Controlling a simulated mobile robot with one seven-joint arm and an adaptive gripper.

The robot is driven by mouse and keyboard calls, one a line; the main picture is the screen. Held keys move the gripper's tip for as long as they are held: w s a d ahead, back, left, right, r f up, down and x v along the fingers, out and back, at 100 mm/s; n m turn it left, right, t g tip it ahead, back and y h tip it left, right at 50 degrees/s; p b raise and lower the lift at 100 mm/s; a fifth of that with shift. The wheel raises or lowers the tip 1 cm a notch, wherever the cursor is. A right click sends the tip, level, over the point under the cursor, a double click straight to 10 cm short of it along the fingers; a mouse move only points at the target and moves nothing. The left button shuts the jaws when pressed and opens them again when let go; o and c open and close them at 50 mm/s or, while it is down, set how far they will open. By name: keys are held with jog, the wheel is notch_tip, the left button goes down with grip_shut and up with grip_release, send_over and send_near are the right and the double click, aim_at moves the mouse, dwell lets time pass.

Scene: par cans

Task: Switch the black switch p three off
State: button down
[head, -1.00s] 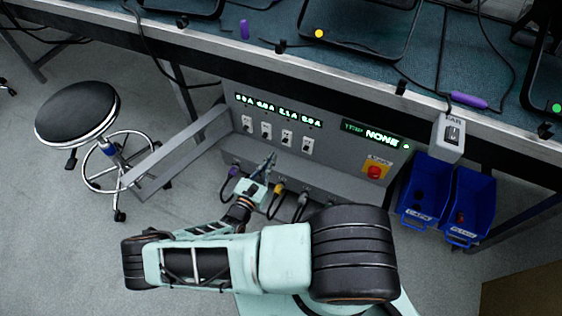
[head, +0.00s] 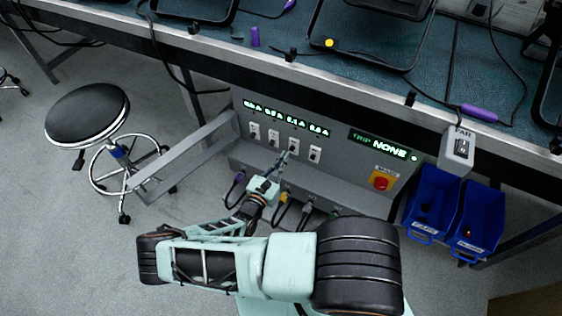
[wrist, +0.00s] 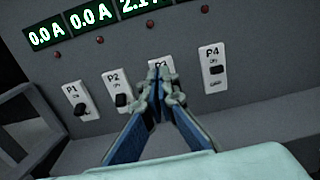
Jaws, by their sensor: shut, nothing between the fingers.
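The P3 switch plate (wrist: 162,65) is white and sits third in a row on a grey panel. In the wrist view my gripper (wrist: 158,80) covers most of it, and its black lever is hidden behind the fingers. In the head view the P3 switch (head: 293,146) shows just above my gripper's tips (head: 283,156). The fingers are shut with nothing between them, and point at the plate. Whether they touch it I cannot tell.
Switches P1 (wrist: 80,103) and P2 (wrist: 118,95) lie left of P3, P4 (wrist: 213,68) right. Green displays (wrist: 90,20) sit above. Cables (head: 285,205) hang below the panel. A red button (head: 381,181) and blue bins (head: 432,205) are to the right, a stool (head: 88,113) left.

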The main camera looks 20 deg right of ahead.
aim_at(291, 149)
jog(key=shift+b+x, duration=0.55)
jog(key=shift+x, duration=2.25)
jog(key=shift+d+f, duration=0.1)
jog(key=shift+f, duration=0.05)
jog(key=shift+f+b, duration=0.95)
jog(key=shift+f, duration=0.1)
jog(key=shift+s+a+r+p, duration=0.3)
jog(key=shift+s+a+p, duration=0.2)
jog(key=shift+a, duration=0.15)
jog(key=v, duration=0.1)
jog(key=p+v, duration=0.1)
jog(key=v, duration=0.1)
jog(key=shift+s+a+r, duration=0.1)
jog(key=shift+s+r, duration=0.05)
jog(key=shift+r, duration=0.1)
